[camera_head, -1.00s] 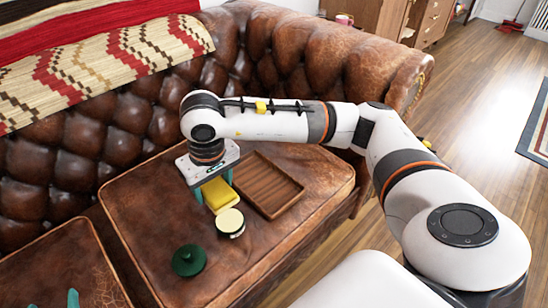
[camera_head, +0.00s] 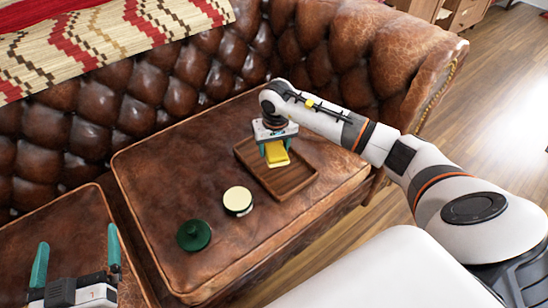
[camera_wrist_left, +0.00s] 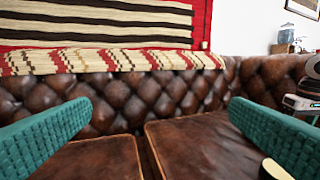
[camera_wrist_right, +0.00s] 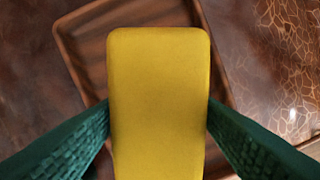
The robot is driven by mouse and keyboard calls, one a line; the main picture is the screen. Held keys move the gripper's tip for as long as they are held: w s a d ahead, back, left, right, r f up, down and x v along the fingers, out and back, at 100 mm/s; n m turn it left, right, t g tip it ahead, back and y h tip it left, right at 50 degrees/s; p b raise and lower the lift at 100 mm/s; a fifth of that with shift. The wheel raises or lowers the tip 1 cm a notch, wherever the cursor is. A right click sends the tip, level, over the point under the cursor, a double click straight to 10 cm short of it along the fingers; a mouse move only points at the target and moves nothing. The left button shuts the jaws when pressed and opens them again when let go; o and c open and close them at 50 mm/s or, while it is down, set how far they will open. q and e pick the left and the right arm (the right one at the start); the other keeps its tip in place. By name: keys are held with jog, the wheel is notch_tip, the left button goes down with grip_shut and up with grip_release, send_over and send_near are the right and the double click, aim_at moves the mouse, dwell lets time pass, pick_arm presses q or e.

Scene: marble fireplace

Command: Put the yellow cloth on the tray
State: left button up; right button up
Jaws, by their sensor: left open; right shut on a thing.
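The yellow cloth (camera_head: 278,157), a folded block, is held between the teal fingers of my right gripper (camera_head: 276,149). It is over the brown wooden tray (camera_head: 287,184) on the right seat cushion. In the right wrist view the cloth (camera_wrist_right: 158,100) fills the middle between both fingers, with the tray (camera_wrist_right: 72,45) below and behind it. Whether the cloth touches the tray floor I cannot tell. My left gripper (camera_head: 78,242) is open and empty over the left cushion, far from the cloth.
A round container with a cream top (camera_head: 238,200) stands left of the tray. A dark green round lid-like thing (camera_head: 194,236) lies further left. The sofa's tufted backrest (camera_head: 170,98) rises behind. The cushion's left part is clear.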

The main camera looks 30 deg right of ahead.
notch_tip(320, 180, down, 3)
jog(key=shift+f+b, duration=0.2)
jog(key=shift+b, duration=0.3)
jog(key=shift+f, duration=0.3)
pick_arm(q)
jog(key=r+t, duration=0.2)
jog(key=r, duration=0.1)
jog(key=r+t+h, duration=0.1)
jog(key=shift+s+d+r, duration=0.15)
jog(key=shift+s+d, duration=0.05)
jog(key=shift+d, duration=0.1)
pick_arm(e)
jog(key=shift+f, duration=0.15)
jog(key=o, duration=0.9)
pick_arm(q)
jog(key=shift+s+r+t+h, duration=0.15)
jog(key=shift+r+t+h, duration=0.15)
jog(key=shift+r+h, duration=0.15)
